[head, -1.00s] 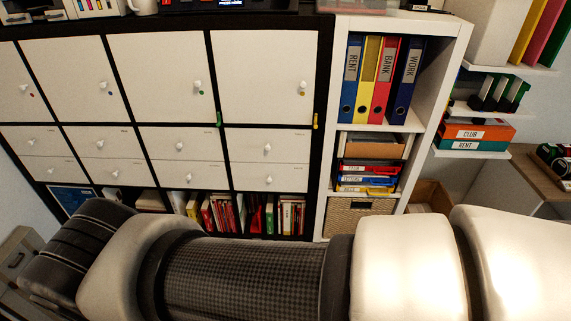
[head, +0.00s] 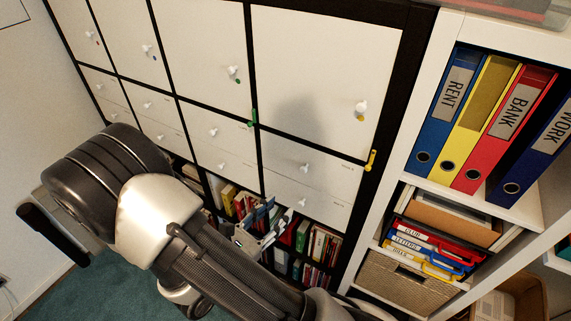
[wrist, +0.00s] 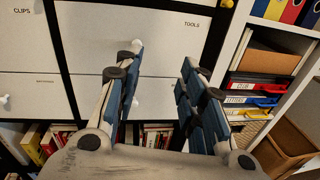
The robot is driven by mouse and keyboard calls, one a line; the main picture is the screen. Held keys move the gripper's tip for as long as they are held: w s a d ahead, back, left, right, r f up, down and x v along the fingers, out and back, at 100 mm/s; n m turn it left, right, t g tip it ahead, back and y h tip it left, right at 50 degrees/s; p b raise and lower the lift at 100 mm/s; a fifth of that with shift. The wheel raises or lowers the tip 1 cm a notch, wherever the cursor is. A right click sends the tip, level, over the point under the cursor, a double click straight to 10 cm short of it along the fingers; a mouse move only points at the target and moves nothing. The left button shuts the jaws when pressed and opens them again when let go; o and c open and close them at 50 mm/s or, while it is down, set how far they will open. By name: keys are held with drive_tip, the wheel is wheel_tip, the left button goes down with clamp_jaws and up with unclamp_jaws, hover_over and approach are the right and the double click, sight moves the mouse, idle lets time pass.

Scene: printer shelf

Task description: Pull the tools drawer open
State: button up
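The tools drawer (wrist: 170,28) is a white front with a "TOOLS" label at its upper right in the wrist view. Its round white knob (wrist: 136,45) shows at the tip of the left finger; I cannot tell whether they touch. In the head view the tools drawer (head: 335,180) is the upper drawer of the right column, with its knob (head: 305,168). It looks shut. My gripper (wrist: 162,57) is open, with nothing between its blue-padded fingers. In the head view my gripper (head: 268,222) is lower left of that knob, in front of the book row.
The "CLIPS" drawer (wrist: 25,40) is to the left. A white shelf (head: 445,80) with binders stands to the right. Books (head: 310,245) fill the bottom row.

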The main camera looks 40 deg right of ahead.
wheel_tip(320, 180, down, 2)
drive_tip(key=w+a+f+n+t, duration=0.1)
drive_tip(key=n+t, duration=0.1)
drive_tip(key=b, duration=0.3)
approach(303, 171)
drive_tip(key=shift+n+t, duration=0.3)
drive_tip(key=x, duration=0.8)
drive_tip(key=shift+d, duration=0.2)
drive_tip(key=shift+c, duration=0.4)
clamp_jaws()
